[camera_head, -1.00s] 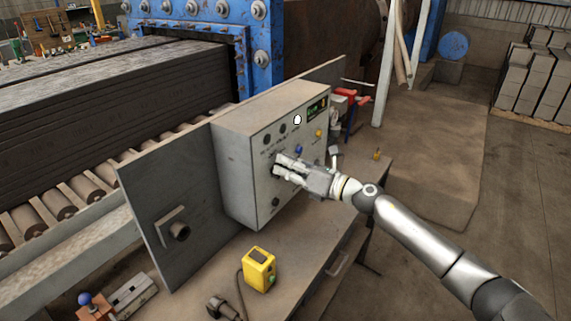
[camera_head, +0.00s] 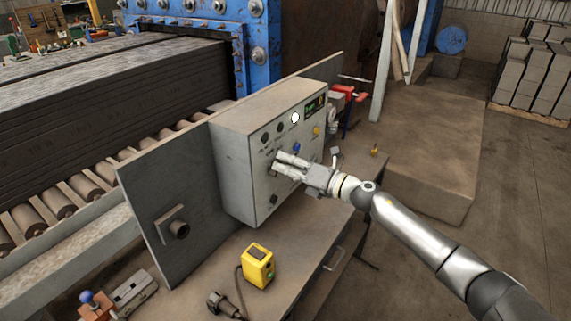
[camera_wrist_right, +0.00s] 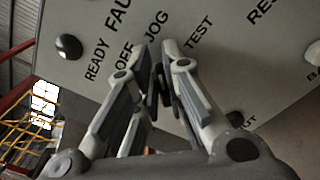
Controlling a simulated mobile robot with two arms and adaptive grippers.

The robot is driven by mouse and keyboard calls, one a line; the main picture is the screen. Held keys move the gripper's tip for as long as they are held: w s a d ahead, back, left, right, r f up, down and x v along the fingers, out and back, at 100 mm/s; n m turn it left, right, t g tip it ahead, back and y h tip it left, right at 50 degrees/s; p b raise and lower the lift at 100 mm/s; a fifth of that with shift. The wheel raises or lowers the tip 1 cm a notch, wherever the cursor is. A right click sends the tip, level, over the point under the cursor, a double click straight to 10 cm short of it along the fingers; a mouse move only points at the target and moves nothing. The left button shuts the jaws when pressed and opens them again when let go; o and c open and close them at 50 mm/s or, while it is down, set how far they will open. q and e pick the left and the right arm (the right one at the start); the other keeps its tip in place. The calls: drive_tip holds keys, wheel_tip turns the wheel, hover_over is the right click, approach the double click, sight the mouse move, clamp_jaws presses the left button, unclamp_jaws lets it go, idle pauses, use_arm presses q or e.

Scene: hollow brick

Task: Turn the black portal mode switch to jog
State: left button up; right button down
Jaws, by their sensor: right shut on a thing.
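The grey control box (camera_head: 231,165) stands on the bench with its labelled front facing my right arm. My right gripper (camera_head: 276,163) is at the middle left of that front, its fingers pointing at the panel. In the right wrist view the gripper (camera_wrist_right: 157,68) is shut on the black mode switch (camera_wrist_right: 161,90), which shows as a dark piece between the fingers. The labels OFF, JOG and TEST fan out above the switch. The fingers hide most of it, so I cannot tell which label it points to. My left gripper is not in view.
A round dark part (camera_wrist_right: 68,47) sits near READY on the panel. In the head view a blue button (camera_head: 296,147), a yellow button (camera_head: 317,131) and a white lamp (camera_head: 295,118) are close to the gripper.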

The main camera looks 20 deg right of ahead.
drive_tip(key=c, duration=1.5)
unclamp_jaws()
drive_tip(key=v, duration=1.2)
drive_tip(key=shift+d, duration=0.1)
